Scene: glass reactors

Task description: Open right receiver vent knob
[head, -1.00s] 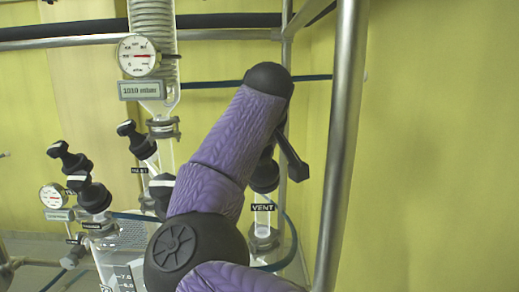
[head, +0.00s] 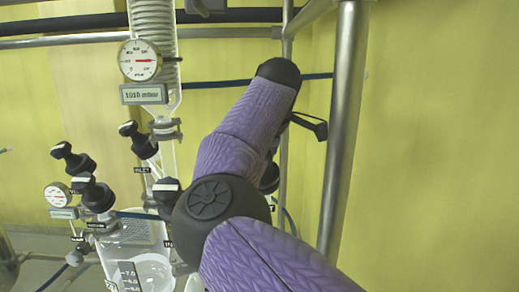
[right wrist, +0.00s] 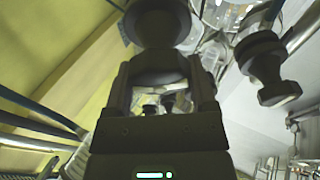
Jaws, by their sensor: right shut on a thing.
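The right receiver vent knob is black; in the head view only a sliver of it (head: 270,178) shows behind my purple right arm. In the right wrist view, my right gripper (right wrist: 160,66) has a finger on each side of a black knob part (right wrist: 158,72) and is shut on it. A rounder black part (right wrist: 158,22) lies beyond the fingertips. The VENT label is nearly all covered. My left gripper cannot be made out.
A steel post (head: 345,130) stands close right of my arm. A gauge (head: 139,60) with a display and glass coil stand left. Several black knobs, one here (head: 73,160), crowd the lower left. A small dark piece (head: 205,6) shows at the top edge; I cannot tell what it is.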

